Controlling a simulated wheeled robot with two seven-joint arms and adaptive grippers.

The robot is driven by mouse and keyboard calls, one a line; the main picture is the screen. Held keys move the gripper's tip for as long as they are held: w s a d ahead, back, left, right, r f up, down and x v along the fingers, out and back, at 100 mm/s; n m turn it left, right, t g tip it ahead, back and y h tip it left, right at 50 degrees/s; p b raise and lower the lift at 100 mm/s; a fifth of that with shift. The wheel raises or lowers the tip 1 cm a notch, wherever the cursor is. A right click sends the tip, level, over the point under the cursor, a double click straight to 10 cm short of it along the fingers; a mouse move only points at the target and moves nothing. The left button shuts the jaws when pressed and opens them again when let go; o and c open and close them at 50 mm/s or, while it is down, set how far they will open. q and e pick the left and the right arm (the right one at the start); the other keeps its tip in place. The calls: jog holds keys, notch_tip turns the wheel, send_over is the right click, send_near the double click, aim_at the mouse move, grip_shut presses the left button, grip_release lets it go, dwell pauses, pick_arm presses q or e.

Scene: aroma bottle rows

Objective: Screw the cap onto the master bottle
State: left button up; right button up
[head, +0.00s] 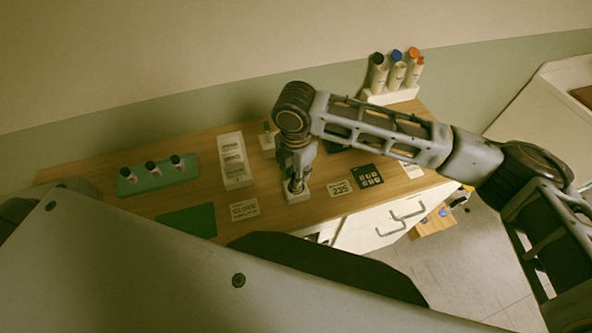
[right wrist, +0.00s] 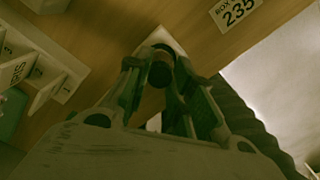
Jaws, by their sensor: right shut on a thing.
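My right gripper (head: 296,184) points down over a small white block (head: 298,197) near the middle of the table. In the right wrist view, the right gripper (right wrist: 162,78) is shut on a dark round thing (right wrist: 161,71), which looks like the cap. The corner of the white block (right wrist: 163,36) shows just beyond it. The fingers hide most of what stands on the block, so I cannot make out the master bottle's body or whether the cap sits on its neck. My left gripper is not in view.
A green rack (head: 130,187) with three dark-topped bottles stands at left, a white compartment rack (head: 238,183) beside it. A green mat (head: 187,221) lies in front. The box 235 card (head: 341,189) and black tray (head: 367,184) are at right. A tube rack (head: 390,97) stands behind.

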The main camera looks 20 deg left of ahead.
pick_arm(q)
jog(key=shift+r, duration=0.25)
pick_arm(e)
jog(key=shift+f, duration=0.3)
dwell(0.9)
jog(key=o, duration=0.8)
pick_arm(q)
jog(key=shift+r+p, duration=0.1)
jog(key=shift+p, duration=0.25)
pick_arm(e)
jog(key=shift+r, duration=0.1)
jog(key=shift+c, duration=0.4)
jog(key=shift+r+p, duration=0.7)
jog(key=shift+r, duration=0.5)
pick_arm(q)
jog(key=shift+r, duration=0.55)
pick_arm(e)
jog(key=shift+r, duration=2.25)
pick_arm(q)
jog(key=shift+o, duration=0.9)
